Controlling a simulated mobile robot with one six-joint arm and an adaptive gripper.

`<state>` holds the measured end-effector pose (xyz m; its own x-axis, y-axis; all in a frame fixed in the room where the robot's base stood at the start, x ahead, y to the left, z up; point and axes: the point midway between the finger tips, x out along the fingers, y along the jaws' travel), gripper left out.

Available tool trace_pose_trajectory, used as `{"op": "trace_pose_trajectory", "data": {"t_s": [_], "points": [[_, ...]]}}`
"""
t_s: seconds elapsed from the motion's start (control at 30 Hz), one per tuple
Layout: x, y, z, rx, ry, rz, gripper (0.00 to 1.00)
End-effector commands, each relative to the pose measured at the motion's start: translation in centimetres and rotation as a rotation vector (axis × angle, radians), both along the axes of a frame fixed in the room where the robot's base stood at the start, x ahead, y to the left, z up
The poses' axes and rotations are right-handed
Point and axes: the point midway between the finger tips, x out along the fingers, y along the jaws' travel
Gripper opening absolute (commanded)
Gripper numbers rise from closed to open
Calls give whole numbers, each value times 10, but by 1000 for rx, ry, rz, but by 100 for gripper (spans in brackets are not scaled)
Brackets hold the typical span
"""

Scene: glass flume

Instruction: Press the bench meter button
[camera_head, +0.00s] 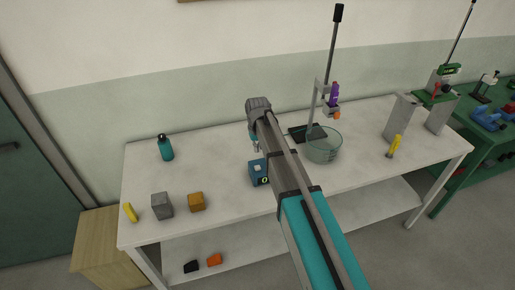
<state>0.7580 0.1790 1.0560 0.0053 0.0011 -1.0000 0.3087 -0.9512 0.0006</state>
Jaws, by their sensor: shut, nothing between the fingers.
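The bench meter (259,171) is a small blue box on the white table, just left of my arm. A small pale round mark shows on its front; I cannot tell whether that is the button or a dial. My arm reaches up the picture from the lower right and bends down at its wrist. My gripper (255,147) is small in view, partly hidden by the wrist, and points down just above or behind the meter. It is shut and empty. I cannot tell whether it touches the meter. My arm covers part of the meter's right side.
A glass bowl (324,147) and a stand with a purple part (334,91) are to the right. A teal bottle (165,148), grey block (162,206), orange-brown block (197,202) and yellow object (130,213) are left. A yellow-handled tool (395,146) lies farther right.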

Motion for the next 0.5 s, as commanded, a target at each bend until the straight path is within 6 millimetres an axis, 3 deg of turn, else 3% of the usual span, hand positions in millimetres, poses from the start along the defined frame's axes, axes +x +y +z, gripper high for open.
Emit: {"op": "trace_pose_trajectory", "data": {"t_s": [0.2, 0.5], "points": [[0, -1, 22, 0, 0, -1, 0], [0, -1, 33, 0, 0, -1, 0]]}}
